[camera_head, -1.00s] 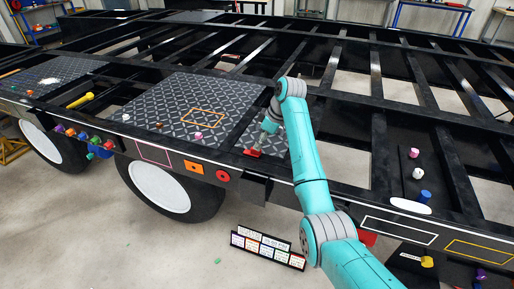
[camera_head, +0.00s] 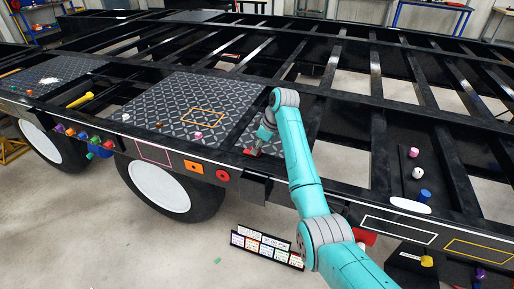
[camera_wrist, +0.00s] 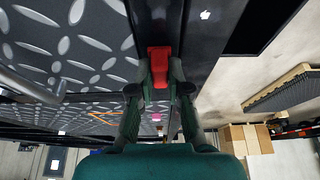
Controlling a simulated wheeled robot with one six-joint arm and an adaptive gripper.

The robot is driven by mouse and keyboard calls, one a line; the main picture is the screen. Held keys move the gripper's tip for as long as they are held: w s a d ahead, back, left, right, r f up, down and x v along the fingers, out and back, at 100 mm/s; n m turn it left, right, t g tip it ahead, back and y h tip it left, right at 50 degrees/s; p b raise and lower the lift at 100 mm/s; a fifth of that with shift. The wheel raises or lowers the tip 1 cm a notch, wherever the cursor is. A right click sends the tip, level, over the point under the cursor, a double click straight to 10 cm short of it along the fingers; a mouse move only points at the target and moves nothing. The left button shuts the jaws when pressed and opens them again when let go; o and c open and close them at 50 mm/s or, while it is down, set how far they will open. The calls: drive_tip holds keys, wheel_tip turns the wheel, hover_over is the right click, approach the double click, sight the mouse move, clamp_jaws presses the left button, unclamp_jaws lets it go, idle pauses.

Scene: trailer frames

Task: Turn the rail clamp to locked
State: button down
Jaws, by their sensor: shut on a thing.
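The rail clamp shows a red handle (camera_wrist: 159,66) in the wrist view, at the edge of the dark rail beside the tread plate. My gripper (camera_wrist: 160,84) has its two fingers closed on either side of this red handle. In the head view my gripper (camera_head: 258,142) is at the front rail, right of the tread plate, and a little red of the clamp (camera_head: 250,152) shows beneath it. The fingers hide most of the clamp there. I cannot read any locked or unlocked mark.
The tread plate (camera_head: 170,110) carries several small coloured pieces and an orange outline. An orange square (camera_head: 194,167) and a red round part (camera_head: 223,175) sit on the frame side. A label rack (camera_head: 267,247) stands on the floor. Blue and white pegs (camera_head: 425,195) lie to the right.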

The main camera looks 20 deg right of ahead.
drive_tip(key=shift+m, duration=0.4)
drive_tip(key=m+t+h, duration=0.1)
drive_tip(key=m, duration=0.2)
drive_tip(key=shift+a+m, duration=0.1)
drive_tip(key=shift+m, duration=0.3)
drive_tip(key=m+h, duration=0.2)
drive_tip(key=m, duration=0.2)
drive_tip(key=shift+a+t, duration=0.1)
drive_tip(key=shift+t, duration=0.3)
drive_tip(key=m+h, duration=0.2)
drive_tip(key=m, duration=0.3)
drive_tip(key=m+h, duration=0.1)
drive_tip(key=m, duration=0.3)
drive_tip(key=shift+a+g, duration=0.15)
drive_tip(key=shift+g, duration=0.25)
drive_tip(key=shift+m+h, duration=0.3)
drive_tip(key=c, duration=1.1)
unclamp_jaws()
